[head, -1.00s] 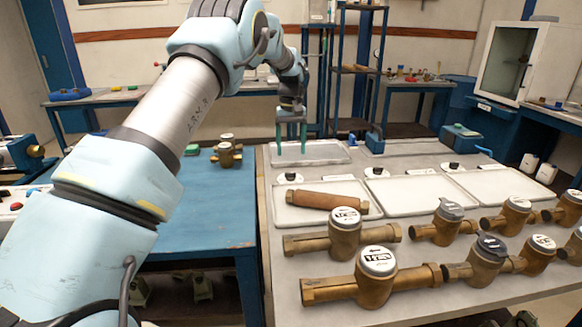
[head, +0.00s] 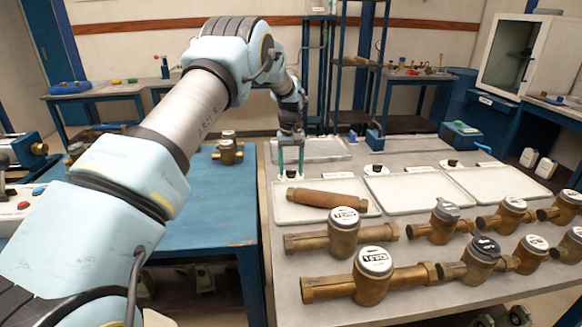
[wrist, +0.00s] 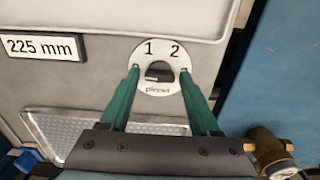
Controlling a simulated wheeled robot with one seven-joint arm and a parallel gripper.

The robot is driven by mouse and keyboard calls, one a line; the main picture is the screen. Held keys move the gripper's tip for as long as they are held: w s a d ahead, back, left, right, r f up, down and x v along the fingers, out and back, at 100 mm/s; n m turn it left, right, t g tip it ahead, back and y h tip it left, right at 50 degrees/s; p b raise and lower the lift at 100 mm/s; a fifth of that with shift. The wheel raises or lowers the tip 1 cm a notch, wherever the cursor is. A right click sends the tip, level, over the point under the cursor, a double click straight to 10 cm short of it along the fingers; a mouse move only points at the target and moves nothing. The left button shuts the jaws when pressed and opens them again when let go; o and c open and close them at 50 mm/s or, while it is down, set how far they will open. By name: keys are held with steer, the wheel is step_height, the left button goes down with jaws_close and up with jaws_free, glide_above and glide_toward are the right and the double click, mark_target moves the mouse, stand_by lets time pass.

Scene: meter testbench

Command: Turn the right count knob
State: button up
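Three black count knobs on round white plates line the bench: one at the left (head: 291,176), one in the middle (head: 375,169) and one at the right (head: 453,164) in the head view. My gripper (head: 291,171) is over the leftmost of these, pointing down. In the wrist view this knob (wrist: 158,73) sits on a plate marked 1 and 2, near the bench's right edge. My open gripper (wrist: 159,70) has one green finger on each side of the knob, with gaps visible. Contact with the plate cannot be told.
A "225 mm" label (wrist: 42,47) lies beside the knob plate. White trays (head: 415,188) and several brass meters (head: 374,278) cover the bench's near side. A metal tray (head: 318,146) lies behind the gripper. A blue table (head: 205,205) stands at the left.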

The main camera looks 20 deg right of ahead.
jaws_close()
stand_by(0.5)
steer(key=m+b, duration=0.2)
steer(key=m, duration=0.1)
steer(key=m+b, duration=0.1)
steer(key=m, duration=0.1)
steer(key=shift+m, duration=0.3)
steer(key=m+b, duration=0.1)
steer(key=m, duration=0.4)
steer(key=shift+m, duration=0.4)
steer(key=shift+r+m, duration=0.1)
steer(key=shift+m, duration=0.2)
steer(key=shift+o, duration=1.4)
jaws_free()
